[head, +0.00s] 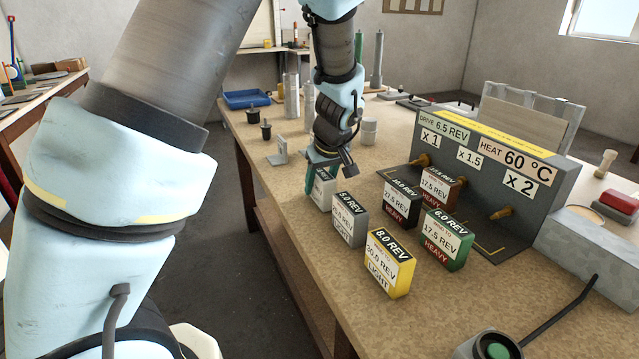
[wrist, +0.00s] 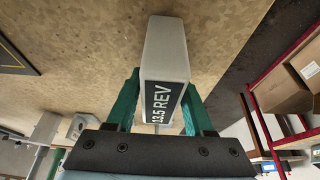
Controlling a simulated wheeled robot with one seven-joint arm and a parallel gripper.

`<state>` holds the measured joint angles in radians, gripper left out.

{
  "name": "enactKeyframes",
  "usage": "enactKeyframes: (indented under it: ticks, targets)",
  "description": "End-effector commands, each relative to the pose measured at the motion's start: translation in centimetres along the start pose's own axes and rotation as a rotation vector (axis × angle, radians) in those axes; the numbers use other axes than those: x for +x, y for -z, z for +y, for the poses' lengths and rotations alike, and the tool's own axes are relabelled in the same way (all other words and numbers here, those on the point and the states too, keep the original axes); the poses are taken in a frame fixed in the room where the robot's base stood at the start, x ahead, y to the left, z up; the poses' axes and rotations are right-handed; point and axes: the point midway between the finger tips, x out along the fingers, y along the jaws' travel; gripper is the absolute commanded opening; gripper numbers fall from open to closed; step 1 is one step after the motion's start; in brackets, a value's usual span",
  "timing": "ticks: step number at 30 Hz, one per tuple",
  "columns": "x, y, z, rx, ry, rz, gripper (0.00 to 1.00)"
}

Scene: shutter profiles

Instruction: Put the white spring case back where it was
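A grey case (head: 349,220) stands close in front, and a yellow case (head: 390,265) nearer still. Black (head: 402,203), brown (head: 441,189) and green (head: 447,241) cases stand to the right, before the grey drive-and-heat panel (head: 480,175). The bench's left edge is close.

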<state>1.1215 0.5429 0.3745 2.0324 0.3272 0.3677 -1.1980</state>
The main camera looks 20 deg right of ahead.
Motion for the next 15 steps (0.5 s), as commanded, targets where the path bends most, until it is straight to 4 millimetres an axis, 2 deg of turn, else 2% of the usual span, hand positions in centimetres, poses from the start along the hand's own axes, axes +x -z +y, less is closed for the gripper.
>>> enactKeyframes:
  ticks: [1, 5, 15]
  targets:
    - [-0.02, 0.00, 0.00, 0.000, 0.000, 0.000, 0.59]
    - [-0.02, 0.01, 0.00, 0.000, 0.000, 0.000, 0.72]
    - [-0.56, 0.15, 0.05, 0.000, -0.001, 0.001, 0.72]
